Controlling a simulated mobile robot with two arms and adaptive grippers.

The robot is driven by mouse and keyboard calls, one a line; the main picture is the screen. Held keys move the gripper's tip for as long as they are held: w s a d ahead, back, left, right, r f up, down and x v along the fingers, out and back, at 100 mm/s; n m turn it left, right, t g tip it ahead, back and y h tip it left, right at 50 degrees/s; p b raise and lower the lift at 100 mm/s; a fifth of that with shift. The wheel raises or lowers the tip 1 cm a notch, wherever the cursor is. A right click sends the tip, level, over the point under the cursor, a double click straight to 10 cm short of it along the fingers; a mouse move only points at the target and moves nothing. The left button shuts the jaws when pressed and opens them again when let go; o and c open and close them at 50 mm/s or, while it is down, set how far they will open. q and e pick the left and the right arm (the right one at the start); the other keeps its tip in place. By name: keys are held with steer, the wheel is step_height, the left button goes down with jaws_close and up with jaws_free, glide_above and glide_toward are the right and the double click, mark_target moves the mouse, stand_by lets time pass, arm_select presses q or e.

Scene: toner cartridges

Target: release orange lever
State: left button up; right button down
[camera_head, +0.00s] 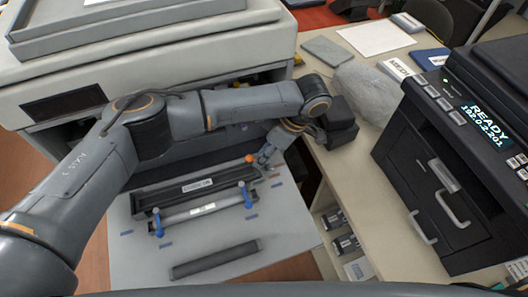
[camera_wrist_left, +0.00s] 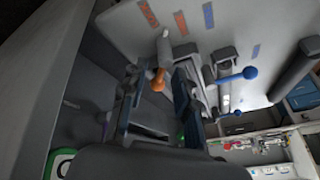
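The orange lever is a grey stem with an orange knob (camera_wrist_left: 158,80) in the left wrist view. In the head view its orange end (camera_head: 250,158) shows at the right end of a long black toner unit (camera_head: 197,186). My left gripper (camera_head: 266,158) is at that end, pointing down. In the wrist view my left gripper (camera_wrist_left: 156,72) is open, its dark fingers on either side of the knob with gaps visible. Whether a finger touches the lever I cannot tell. My right gripper is not in view.
Two levers with blue knobs (camera_head: 243,185) (camera_head: 156,212) stand in front of the black unit on the grey open panel. A dark grey bar (camera_head: 215,258) lies nearer on it. A black printer (camera_head: 450,160) stands at right. A wrapped grey bag (camera_head: 365,90) sits on the table beside my wrist.

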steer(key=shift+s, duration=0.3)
arm_select(q)
jaws_close()
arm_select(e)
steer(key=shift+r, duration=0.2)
arm_select(q)
steer(key=shift+r+m+p, duration=0.15)
steer(key=shift+m+p, duration=0.55)
steer(key=shift+p, duration=0.4)
steer(key=m+t+p, duration=0.1)
steer(key=m+p, duration=0.2)
steer(key=shift+d+t+p, duration=0.2)
steer(key=shift+t+p, duration=0.15)
steer(key=shift+t, duration=0.05)
steer(key=shift+w+d+m+t+h+p, duration=0.1)
steer(key=shift+m+t+h+p, duration=0.2)
steer(key=shift+m+p, duration=0.55)
steer(key=shift+w+d+m+t+h+p, duration=0.1)
steer(key=shift+m+t+h+p, duration=0.1)
steer(key=shift+m+t+p, duration=0.55)
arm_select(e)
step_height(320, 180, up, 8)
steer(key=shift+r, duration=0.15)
arm_select(q)
steer(key=shift+f+m+g, duration=0.2)
steer(key=shift+m+g, duration=0.1)
steer(key=shift+g, duration=0.05)
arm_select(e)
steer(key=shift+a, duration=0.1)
